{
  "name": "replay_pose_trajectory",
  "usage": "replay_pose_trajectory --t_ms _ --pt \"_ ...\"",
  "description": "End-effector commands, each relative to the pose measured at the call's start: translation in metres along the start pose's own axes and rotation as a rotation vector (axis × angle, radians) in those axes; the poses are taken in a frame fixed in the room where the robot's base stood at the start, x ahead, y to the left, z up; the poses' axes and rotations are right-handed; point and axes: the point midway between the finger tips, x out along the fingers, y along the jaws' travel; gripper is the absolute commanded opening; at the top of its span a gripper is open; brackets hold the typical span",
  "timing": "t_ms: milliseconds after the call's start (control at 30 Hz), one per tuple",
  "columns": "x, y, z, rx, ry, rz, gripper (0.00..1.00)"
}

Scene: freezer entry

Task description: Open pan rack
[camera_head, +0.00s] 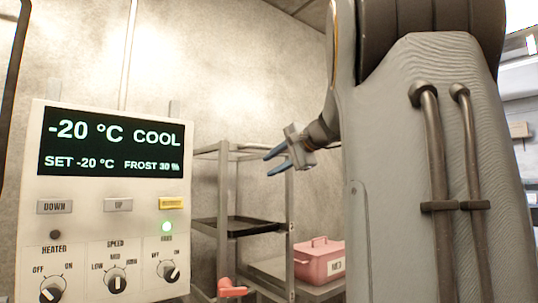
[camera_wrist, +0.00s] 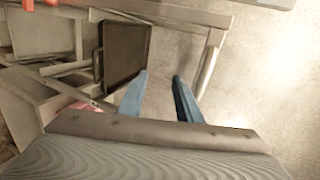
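The pan rack (camera_head: 224,185) is a grey metal frame against the wall, in the middle of the head view. A dark flat pan (camera_head: 245,226) lies across its rails; the same pan (camera_wrist: 126,52) shows left of my fingers in the wrist view. A rack post (camera_wrist: 212,62) shows beyond the fingertips there. My gripper (camera_head: 268,164) has two blue fingers, spread apart with nothing between them. It is in the air in front of the upper rack, and I see no contact.
A control panel (camera_head: 112,200) reading -20 °C fills the left foreground. A pink lidded box (camera_head: 319,259) sits on a grey surface right of the rack. A red-orange object (camera_head: 231,288) is low by the rack. The wall above the rack is bare.

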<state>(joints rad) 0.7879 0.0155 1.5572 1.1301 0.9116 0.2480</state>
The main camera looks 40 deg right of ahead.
Motion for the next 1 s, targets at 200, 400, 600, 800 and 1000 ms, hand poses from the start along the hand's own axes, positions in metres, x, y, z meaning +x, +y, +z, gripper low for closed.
replay_pose_trajectory --t_ms 200,400,600,800,1000 --pt "-0.042 -0.057 -0.031 0.040 0.041 -0.136 0.32" --pt "-0.026 -0.064 -0.031 0.043 0.038 -0.142 0.32" --pt "0.005 -0.068 -0.033 0.043 0.039 -0.141 0.32" --pt "0.027 -0.070 -0.034 0.043 0.040 -0.141 0.32" --pt "0.033 -0.071 -0.034 0.041 0.042 -0.142 0.32"
